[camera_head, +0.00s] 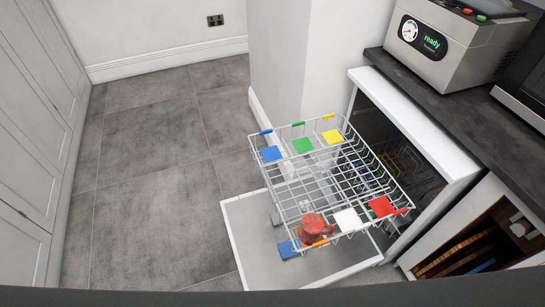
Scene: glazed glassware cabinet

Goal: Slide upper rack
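The white wire upper rack (328,184) is slid out of the dishwasher (440,150) and hangs over the lowered door (250,220). Its far right end lies at the dishwasher opening. Neither of my grippers is in view.
A blue square (288,250) shows low by the door. A counter (450,100) carries a steel appliance (455,40) reading "ready". A white wall corner (280,75) stands behind the rack. An open compartment (480,245) lies right. Grey floor (150,190) is clear at left.

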